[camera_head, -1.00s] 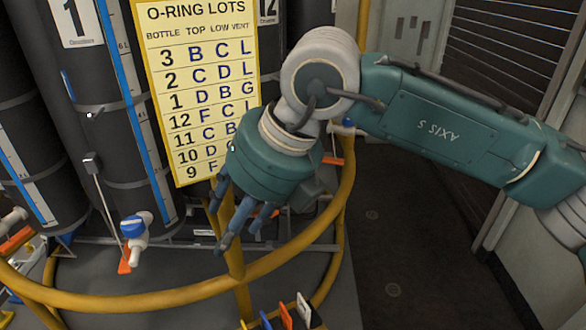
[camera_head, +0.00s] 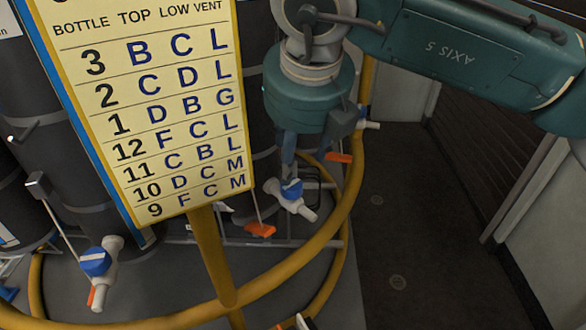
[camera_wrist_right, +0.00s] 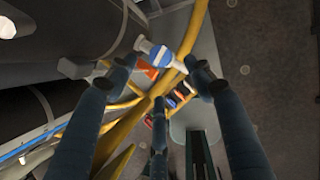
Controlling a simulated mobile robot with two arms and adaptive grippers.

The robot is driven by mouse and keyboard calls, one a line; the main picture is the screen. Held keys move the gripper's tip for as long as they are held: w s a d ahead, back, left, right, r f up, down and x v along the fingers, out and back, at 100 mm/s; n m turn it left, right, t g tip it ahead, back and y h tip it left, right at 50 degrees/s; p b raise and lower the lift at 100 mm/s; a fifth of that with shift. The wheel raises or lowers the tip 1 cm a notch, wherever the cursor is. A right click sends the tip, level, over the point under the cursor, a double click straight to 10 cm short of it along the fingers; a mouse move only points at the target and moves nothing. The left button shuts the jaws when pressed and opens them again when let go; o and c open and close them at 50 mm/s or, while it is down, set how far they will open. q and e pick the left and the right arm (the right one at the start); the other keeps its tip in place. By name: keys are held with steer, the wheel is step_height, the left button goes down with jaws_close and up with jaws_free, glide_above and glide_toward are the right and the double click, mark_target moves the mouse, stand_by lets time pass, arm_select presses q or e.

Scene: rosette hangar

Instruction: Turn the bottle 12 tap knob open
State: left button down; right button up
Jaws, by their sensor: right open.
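A white tap with a blue knob (camera_head: 291,188) sticks out low from the dark bottle behind the sign; no number shows on that bottle now. My right gripper (camera_head: 289,168) points down right above this knob, its blue-grey fingers partly in front of it. In the right wrist view the fingers (camera_wrist_right: 163,78) are spread and empty, and the blue knob (camera_wrist_right: 160,55) lies between and beyond their tips. I cannot tell whether a finger touches it. My left gripper is not in view.
A yellow O-ring lots sign (camera_head: 150,110) stands left of my right gripper on a yellow post. A yellow rail (camera_head: 270,273) curves in front of the taps. Another blue-knobbed tap (camera_head: 95,262) is at the left. Orange tags (camera_head: 260,230) hang nearby. Dark floor (camera_head: 410,220) is clear at right.

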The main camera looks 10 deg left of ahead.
steer(key=p, duration=0.2)
glide_above(292, 184)
steer(key=s, duration=0.3)
step_height(292, 184, down, 5)
steer(key=w+f, duration=0.2)
steer(key=shift+d+f, duration=0.2)
steer(key=shift+f, duration=0.2)
steer(key=shift+w+a+f+p, duration=0.15)
steer(key=shift+f+p, duration=0.15)
steer(key=shift+f, duration=0.45)
steer(key=shift+c, duration=0.2)
steer(key=c, duration=1)
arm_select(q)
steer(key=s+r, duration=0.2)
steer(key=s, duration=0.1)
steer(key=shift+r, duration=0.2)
arm_select(e)
steer(key=shift+w, duration=0.1)
steer(key=shift+c, duration=0.2)
